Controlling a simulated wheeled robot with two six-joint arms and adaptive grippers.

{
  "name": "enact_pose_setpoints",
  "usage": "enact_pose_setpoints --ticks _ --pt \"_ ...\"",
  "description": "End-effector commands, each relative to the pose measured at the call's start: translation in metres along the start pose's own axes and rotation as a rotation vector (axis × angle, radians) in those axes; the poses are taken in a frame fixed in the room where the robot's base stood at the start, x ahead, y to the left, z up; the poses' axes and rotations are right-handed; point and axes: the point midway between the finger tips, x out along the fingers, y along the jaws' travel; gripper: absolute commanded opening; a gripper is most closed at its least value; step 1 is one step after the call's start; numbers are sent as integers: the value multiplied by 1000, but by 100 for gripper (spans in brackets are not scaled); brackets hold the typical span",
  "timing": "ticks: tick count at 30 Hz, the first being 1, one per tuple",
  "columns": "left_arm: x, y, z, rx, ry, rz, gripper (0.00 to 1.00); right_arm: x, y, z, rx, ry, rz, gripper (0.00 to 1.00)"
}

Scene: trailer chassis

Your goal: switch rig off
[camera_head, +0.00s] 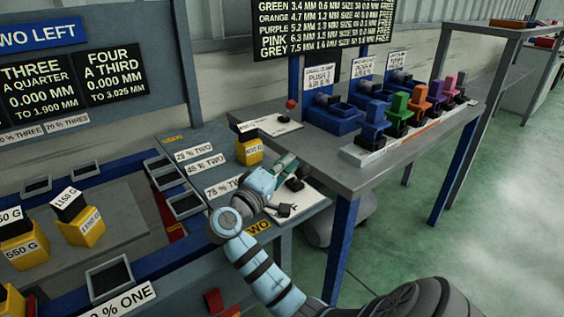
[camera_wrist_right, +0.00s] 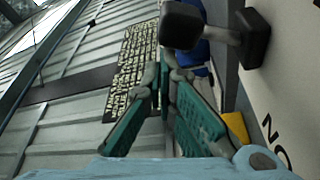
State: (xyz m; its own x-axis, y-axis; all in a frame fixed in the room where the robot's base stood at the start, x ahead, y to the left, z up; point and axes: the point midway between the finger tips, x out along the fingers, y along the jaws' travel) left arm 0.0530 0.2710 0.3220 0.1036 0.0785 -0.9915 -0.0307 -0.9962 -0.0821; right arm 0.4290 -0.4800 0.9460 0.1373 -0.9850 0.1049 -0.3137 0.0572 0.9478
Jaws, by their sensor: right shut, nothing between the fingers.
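A small black lever switch (camera_head: 294,183) stands on a white plate (camera_head: 308,197) at the bench's near edge. My right gripper (camera_head: 287,162) is shut and empty, right beside this lever; whether they touch is unclear. In the right wrist view the gripper fingers (camera_wrist_right: 170,90) have teal pads, and the switch's dark block-shaped knob (camera_wrist_right: 181,25) is just beyond the tips. Its dark base (camera_wrist_right: 252,38) is on the pale plate, with part of a word showing. Another lever with a red knob (camera_head: 291,104) stands farther back on its own white plate (camera_head: 273,124). My left gripper is not in view.
A yellow weight block (camera_head: 249,152) sits behind my right gripper. A grey bench (camera_head: 350,182) to the right carries several coloured blocks, including a green one (camera_head: 398,107). More yellow weights (camera_head: 82,229) and trays are at left. Green floor on the right is open.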

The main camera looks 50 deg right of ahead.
Motion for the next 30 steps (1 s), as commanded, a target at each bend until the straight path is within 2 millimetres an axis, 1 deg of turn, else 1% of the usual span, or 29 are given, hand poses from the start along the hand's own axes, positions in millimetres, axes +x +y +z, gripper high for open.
enact_pose_setpoints --ticks 3,9,23,25,28,30 --pt "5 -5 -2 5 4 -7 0 -2 -1 3 48 0 17 0" --pt "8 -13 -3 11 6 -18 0 -2 1 6 95 0 33 0" --pt "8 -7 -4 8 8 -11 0 -3 1 7 105 -3 36 0" --pt "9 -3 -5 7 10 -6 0 -3 1 7 105 -3 35 0" --pt "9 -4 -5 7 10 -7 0 -10 0 7 105 -3 33 0" --pt "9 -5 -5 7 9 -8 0 -19 -1 7 105 -2 31 0"
